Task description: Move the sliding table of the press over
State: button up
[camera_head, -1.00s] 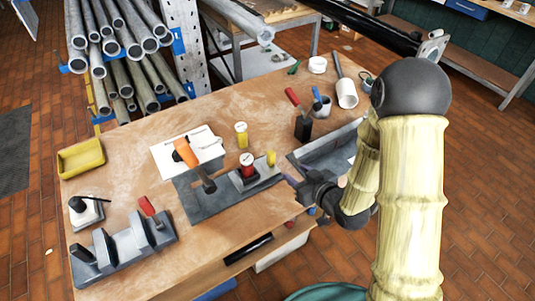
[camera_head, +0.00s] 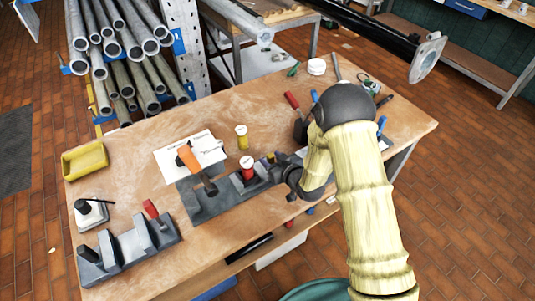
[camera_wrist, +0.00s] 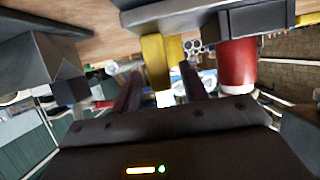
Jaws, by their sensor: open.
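The press stands on the bench with a long grey base (camera_head: 215,200) and an orange-handled lever (camera_head: 188,158). Its sliding table carries a red cylinder with a white top (camera_head: 247,168) and a yellow upright piece (camera_head: 269,159) at the right end. My gripper (camera_head: 284,166) is open at the right end of the sliding table, close to the yellow piece. In the wrist view my open fingers (camera_wrist: 161,80) point toward the yellow piece (camera_wrist: 155,60), which shows between them; contact cannot be told. The red cylinder (camera_wrist: 237,65) is right of the fingers there.
A red-handled grey fixture (camera_head: 130,250) stands at the bench's front left, with a yellow tray (camera_head: 85,160) behind it. A yellow cylinder (camera_head: 242,137) stands behind the press. My arm hides part of the bench's right side. The front left bench surface is partly clear.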

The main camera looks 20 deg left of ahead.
jog(key=shift+x, duration=1.7)
grip_shut()
